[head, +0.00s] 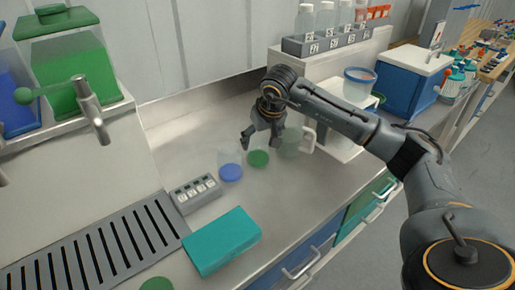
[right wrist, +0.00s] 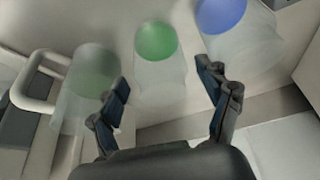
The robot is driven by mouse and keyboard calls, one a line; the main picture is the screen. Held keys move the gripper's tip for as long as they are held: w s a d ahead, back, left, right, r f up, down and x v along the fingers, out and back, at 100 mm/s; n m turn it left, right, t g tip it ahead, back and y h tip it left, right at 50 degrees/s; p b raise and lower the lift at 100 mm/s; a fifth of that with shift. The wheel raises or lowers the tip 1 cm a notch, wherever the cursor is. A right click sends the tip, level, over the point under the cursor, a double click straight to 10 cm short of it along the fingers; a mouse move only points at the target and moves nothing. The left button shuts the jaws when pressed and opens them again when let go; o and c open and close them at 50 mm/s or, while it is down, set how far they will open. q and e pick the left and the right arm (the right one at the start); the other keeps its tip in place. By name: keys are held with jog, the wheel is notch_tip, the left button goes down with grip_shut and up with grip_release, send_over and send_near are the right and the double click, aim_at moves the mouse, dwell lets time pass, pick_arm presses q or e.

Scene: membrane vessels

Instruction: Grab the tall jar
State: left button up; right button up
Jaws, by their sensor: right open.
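Three clear vessels stand in a row on the grey counter. One holds blue liquid (head: 231,173), one holds green liquid (head: 258,158), and a handled jug (head: 291,142) has a pale green content. I cannot tell for sure which is the tall jar. My right gripper (head: 261,142) is open and empty, above the green vessel. In the right wrist view, the green vessel (right wrist: 157,50) shows between the spread fingers (right wrist: 162,75), the blue one (right wrist: 225,20) lies to the right and the jug (right wrist: 88,75) to the left. My left gripper is out of view.
A small grey block with labelled buttons (head: 195,193) and a teal box (head: 222,241) lie nearer on the counter. A drain grate (head: 100,250) and tanks with taps (head: 75,65) are at left. A white shelf with bottles (head: 320,58) stands behind the arm.

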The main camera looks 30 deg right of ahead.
jog(key=p+x, duration=0.1)
jog(key=x, duration=0.4)
jog(key=shift+w+d+f, duration=0.1)
jog(key=shift+f, duration=0.25)
jog(key=c, duration=1)
